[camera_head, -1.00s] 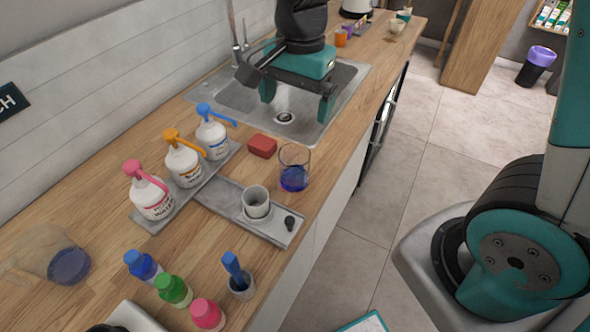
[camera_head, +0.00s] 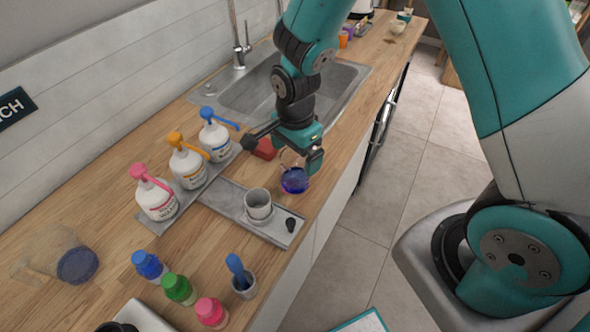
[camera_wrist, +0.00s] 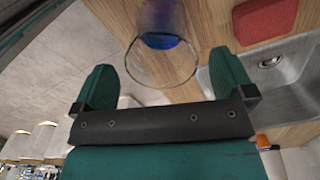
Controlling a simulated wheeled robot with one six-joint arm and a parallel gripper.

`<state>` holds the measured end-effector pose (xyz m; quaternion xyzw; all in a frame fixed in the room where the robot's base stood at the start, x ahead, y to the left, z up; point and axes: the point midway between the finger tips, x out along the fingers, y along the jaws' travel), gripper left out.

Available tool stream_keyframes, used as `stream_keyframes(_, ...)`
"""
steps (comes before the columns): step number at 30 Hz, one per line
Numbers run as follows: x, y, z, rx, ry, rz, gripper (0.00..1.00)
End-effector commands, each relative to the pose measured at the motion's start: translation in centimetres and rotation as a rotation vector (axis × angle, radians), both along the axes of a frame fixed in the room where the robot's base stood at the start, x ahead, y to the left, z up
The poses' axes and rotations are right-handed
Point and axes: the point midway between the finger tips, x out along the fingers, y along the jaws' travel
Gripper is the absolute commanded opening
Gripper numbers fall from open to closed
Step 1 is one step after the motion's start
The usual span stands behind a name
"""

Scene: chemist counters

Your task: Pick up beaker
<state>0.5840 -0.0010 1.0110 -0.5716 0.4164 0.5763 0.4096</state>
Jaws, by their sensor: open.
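A clear glass beaker (camera_head: 294,181) with blue liquid stands upright near the counter's front edge, beside the sink. My gripper (camera_head: 283,154) is open and above it, and hides part of its upper glass. In the wrist view the beaker's round rim (camera_wrist: 162,84) lies between my two spread fingers (camera_wrist: 165,78), with the blue liquid (camera_wrist: 160,36) beyond. The gripper is not closed on it. A second clear glass vessel (camera_head: 68,258) with blue liquid sits at the far left of the counter.
A red block (camera_head: 264,148) is close behind the beaker, and the sink (camera_head: 335,90) lies beyond. A grey tray (camera_head: 228,199) with a small cup (camera_head: 258,205) is in front. Pump bottles (camera_head: 187,166) stand to the left. Several coloured-cap bottles (camera_head: 179,289) stand nearer.

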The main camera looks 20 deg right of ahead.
Motion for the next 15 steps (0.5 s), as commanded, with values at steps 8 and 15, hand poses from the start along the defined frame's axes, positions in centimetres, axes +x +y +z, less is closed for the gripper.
stream_keyframes(8, 0.0, -0.1, -2.8, -0.002, 0.005, 0.000, 1.00)
stream_keyframes(15, 0.1, -0.1, -5.1, 0.000, 0.001, 0.000, 1.00)
